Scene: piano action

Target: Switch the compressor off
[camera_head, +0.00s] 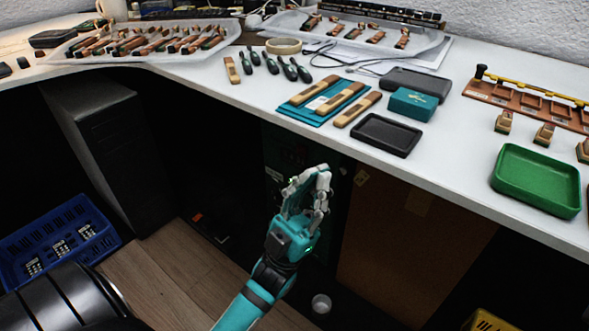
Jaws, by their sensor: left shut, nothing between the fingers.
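My left gripper (318,173) is shut and empty. It is below the front edge of the white table, in front of the dark space underneath. Behind it a dark green panel (285,145) with small labels shows partly, and my gripper covers some of it. This may be the compressor, but I cannot tell for sure. No switch can be made out. I cannot tell whether my fingers touch the panel. My right gripper is not in view.
The white table (455,140) overhangs my gripper and carries trays, tools and a green tray (535,180). A brown board (400,235) stands under the table at the right. A dark cabinet (110,140) and a blue crate (60,240) are at the left.

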